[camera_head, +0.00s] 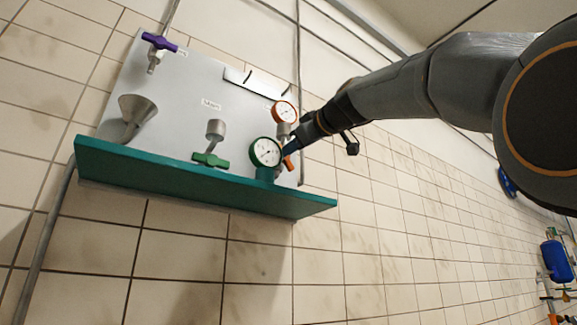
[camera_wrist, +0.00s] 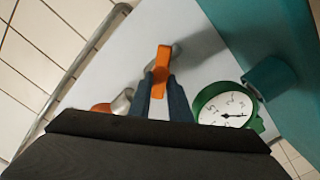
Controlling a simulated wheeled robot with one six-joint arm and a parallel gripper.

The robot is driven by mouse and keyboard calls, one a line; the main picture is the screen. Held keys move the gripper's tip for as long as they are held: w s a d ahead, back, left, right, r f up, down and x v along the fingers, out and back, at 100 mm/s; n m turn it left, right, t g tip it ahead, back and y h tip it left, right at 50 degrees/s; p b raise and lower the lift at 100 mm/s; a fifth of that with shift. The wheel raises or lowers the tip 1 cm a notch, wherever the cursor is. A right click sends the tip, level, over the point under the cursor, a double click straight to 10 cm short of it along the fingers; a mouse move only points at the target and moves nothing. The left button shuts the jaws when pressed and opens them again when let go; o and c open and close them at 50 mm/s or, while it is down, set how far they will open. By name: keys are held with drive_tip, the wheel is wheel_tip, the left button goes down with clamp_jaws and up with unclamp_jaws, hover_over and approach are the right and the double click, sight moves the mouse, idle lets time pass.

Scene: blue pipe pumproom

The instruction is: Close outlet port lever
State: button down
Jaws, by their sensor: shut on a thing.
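An orange lever (camera_wrist: 161,72) shows in the wrist view between the two dark blue fingers of my gripper (camera_wrist: 160,97). The fingers are shut on it, and its far end extends past the fingertips. In the head view a small part of the orange lever (camera_head: 288,163) shows beside my gripper (camera_head: 284,151), at the right end of the grey panel. No label that names the outlet port can be read. The fitting behind the lever is partly hidden by the lever and the fingers.
A green-rimmed gauge (camera_head: 265,152) stands close to the gripper, also in the wrist view (camera_wrist: 224,110). An orange-rimmed gauge (camera_head: 284,111) sits above. A green lever (camera_head: 210,160), a funnel (camera_head: 136,110) and a purple lever (camera_head: 159,41) are left. A teal shelf (camera_head: 200,185) runs below.

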drive_tip(key=n+b, duration=0.1)
drive_tip(key=n, duration=0.2)
drive_tip(key=n+b, duration=0.2)
drive_tip(key=n, duration=0.1)
drive_tip(key=n+b, duration=0.2)
drive_tip(key=n, duration=0.2)
drive_tip(key=shift+a+f, duration=0.15)
drive_tip(key=shift+f, duration=0.25)
drive_tip(key=shift+s+n+b, duration=0.1)
drive_tip(key=shift+n+b, duration=0.2)
drive_tip(key=c, duration=1.6)
unclamp_jaws()
drive_tip(key=shift+c, duration=0.2)
drive_tip(key=b+v, duration=0.2)
drive_tip(key=v, duration=0.5)
drive_tip(key=shift+s+d, duration=0.25)
drive_tip(key=shift+s, duration=0.05)
